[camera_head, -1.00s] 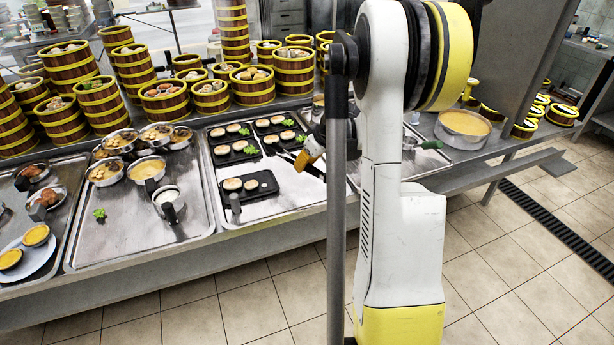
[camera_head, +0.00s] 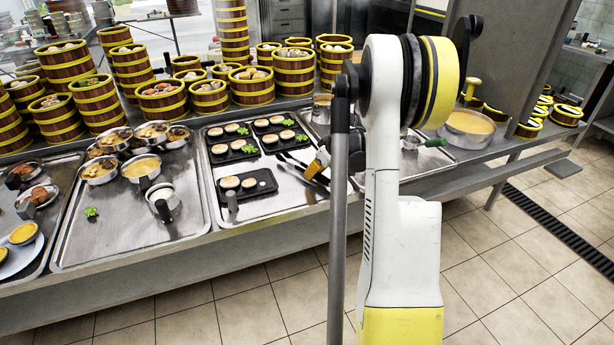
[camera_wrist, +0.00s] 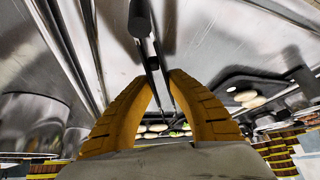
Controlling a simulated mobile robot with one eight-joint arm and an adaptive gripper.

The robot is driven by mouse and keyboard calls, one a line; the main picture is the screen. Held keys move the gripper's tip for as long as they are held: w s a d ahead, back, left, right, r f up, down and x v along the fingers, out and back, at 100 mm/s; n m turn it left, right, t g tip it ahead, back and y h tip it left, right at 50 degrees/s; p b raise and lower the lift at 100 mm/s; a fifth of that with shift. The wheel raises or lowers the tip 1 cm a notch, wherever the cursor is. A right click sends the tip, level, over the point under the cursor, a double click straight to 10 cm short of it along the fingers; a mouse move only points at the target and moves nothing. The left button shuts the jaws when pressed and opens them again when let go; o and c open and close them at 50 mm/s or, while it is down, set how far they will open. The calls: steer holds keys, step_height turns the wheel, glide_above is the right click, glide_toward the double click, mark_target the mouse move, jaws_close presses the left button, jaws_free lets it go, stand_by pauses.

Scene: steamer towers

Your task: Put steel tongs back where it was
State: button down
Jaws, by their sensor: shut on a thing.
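The steel tongs (camera_head: 292,161) are dark and slim and lie low over the right part of the metal tray with the black plates. My gripper (camera_head: 318,164), with yellow ridged fingers, is at their right end, partly hidden behind my arm. In the wrist view, my gripper (camera_wrist: 163,78) is shut on the tongs (camera_wrist: 149,46), whose two thin arms run between the fingertips. I cannot tell whether the tongs touch the tray.
Black plates (camera_head: 250,196) with pale round buns stand on the metal tray (camera_head: 287,202), close left of the tongs. Bamboo steamers (camera_head: 293,72) stand behind. Metal bowls (camera_head: 141,168) are on the tray to the left. A wide pan (camera_head: 468,126) stands at right.

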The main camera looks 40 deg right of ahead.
steer(key=shift+f, duration=0.45)
stand_by(0.4)
steer(key=c, duration=0.9)
jaws_free()
steer(key=shift+c, duration=0.2)
steer(key=shift+o, duration=0.6)
steer(key=o, duration=0.5)
steer(key=c, duration=0.6)
steer(key=shift+s+r+p, duration=0.2)
steer(key=shift+r+p, duration=0.65)
steer(key=shift+r, duration=0.45)
steer(key=shift+s+r+p, duration=0.15)
steer(key=shift+r+p, duration=0.75)
steer(key=shift+r, duration=0.4)
steer(key=shift+s+r+p, duration=0.2)
steer(key=shift+r+p, duration=0.65)
steer(key=shift+r, duration=0.45)
